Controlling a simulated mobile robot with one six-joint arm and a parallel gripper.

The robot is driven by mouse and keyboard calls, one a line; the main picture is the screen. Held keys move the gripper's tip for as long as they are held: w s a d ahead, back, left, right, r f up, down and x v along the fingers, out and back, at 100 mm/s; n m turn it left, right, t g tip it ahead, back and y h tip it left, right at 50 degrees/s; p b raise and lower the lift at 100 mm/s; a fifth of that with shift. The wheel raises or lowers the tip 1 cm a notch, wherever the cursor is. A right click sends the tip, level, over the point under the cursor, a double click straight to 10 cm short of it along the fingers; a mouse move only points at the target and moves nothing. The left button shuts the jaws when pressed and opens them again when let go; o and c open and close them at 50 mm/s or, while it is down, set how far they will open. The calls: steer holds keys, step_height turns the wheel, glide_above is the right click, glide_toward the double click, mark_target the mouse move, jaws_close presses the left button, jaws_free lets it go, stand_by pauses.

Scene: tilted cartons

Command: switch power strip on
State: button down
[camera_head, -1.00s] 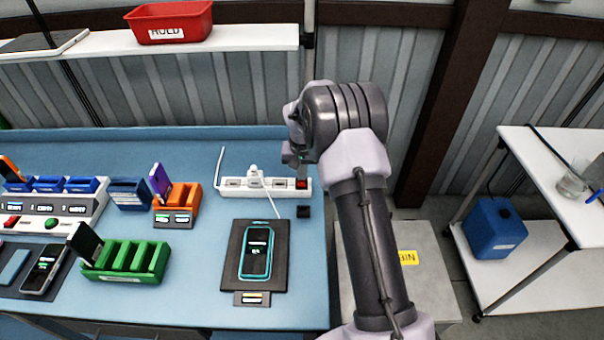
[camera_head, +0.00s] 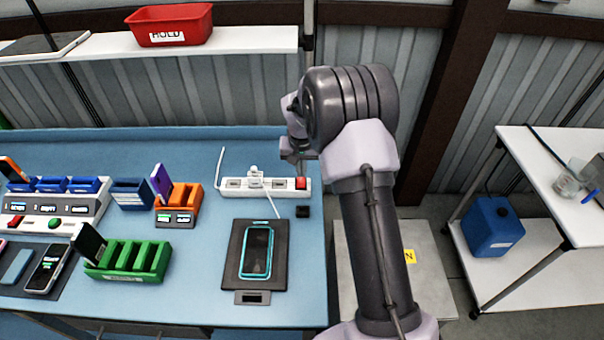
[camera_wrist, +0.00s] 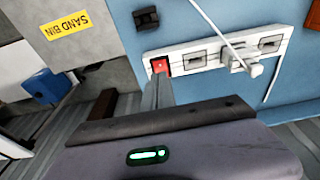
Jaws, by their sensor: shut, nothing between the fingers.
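The white power strip (camera_head: 262,187) lies along the back right of the blue bench. Its red rocker switch (camera_head: 301,183) is at the right end. A white plug (camera_head: 254,175) stands in one of its sockets. My gripper (camera_head: 297,168) is shut and empty, just above the switch end. In the wrist view, the shut fingers (camera_wrist: 158,88) point at the red switch (camera_wrist: 160,66), and the strip (camera_wrist: 212,52) runs off to the right. The fingertips appear close to the switch; I cannot tell whether they touch it.
A phone (camera_head: 257,250) with a dark screen lies on a black charging pad (camera_head: 232,270). A small black block (camera_head: 303,211) sits in front of the switch. Green (camera_head: 128,258) and orange (camera_head: 178,196) racks stand left. A shelf with a red bin (camera_head: 170,25) hangs above.

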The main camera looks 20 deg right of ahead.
mark_target(301, 181)
step_height(301, 181, up, 9)
steer(key=s+p, duration=0.1)
steer(key=shift+a, duration=0.25)
steer(key=shift+s, duration=0.1)
steer(key=w+f, duration=0.1)
steer(key=f, duration=0.3)
steer(key=w+d+f, duration=0.1)
steer(key=f, duration=0.4)
steer(key=w+f, duration=0.1)
steer(key=f, duration=0.3)
steer(key=shift+w+d+f, duration=0.15)
steer(key=shift+f, duration=0.1)
